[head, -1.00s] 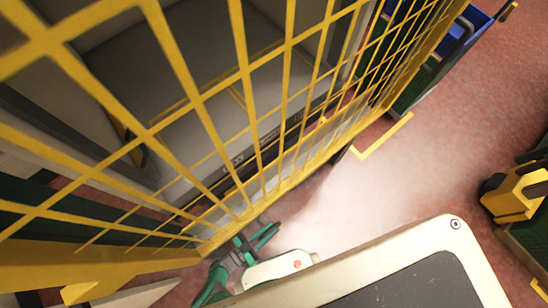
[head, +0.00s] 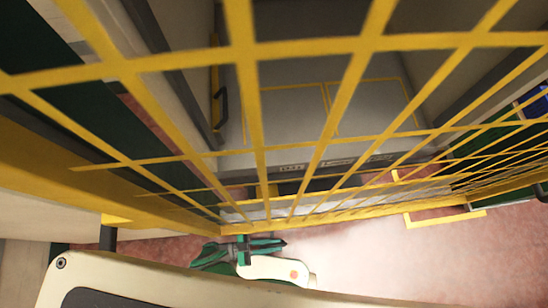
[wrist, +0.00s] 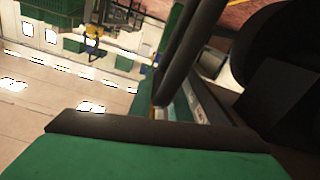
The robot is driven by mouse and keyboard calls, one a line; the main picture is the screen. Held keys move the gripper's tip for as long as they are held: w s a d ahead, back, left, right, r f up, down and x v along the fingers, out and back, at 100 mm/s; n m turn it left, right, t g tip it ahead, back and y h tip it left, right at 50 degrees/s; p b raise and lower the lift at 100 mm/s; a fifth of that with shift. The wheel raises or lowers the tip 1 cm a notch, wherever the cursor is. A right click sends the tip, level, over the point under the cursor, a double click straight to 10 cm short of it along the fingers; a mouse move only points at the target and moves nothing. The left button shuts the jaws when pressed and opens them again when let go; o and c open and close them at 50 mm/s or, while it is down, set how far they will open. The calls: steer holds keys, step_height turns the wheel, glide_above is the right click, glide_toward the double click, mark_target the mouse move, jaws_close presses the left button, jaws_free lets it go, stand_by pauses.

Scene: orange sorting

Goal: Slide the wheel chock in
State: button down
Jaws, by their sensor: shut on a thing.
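My gripper (head: 268,246), with green fingers, is low in the head view, just below the lower edge of a yellow mesh panel (head: 330,125). In the wrist view a green finger with a dark pad (wrist: 150,135) fills the bottom. The gripper is shut on a dark bar-like thing (wrist: 187,50), which rises from the pad. A large black shape (wrist: 285,75) stands at the right of the wrist view; I cannot tell whether it belongs to the held thing. I cannot identify a wheel chock for certain in either view.
The mesh panel stands close across the head view. Behind it is a grey machine or cabinet (head: 290,125) with a black handle (head: 221,105). A yellow floor mark (head: 445,219) lies at the right. The reddish floor (head: 400,255) at lower right looks clear.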

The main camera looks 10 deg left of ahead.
steer(key=shift+s+a+f, duration=0.1)
steer(key=shift+s+a, duration=0.15)
steer(key=shift+s, duration=0.05)
steer(key=c, duration=1.7)
jaws_free()
steer(key=shift+w+d, duration=0.1)
steer(key=shift+w, duration=0.1)
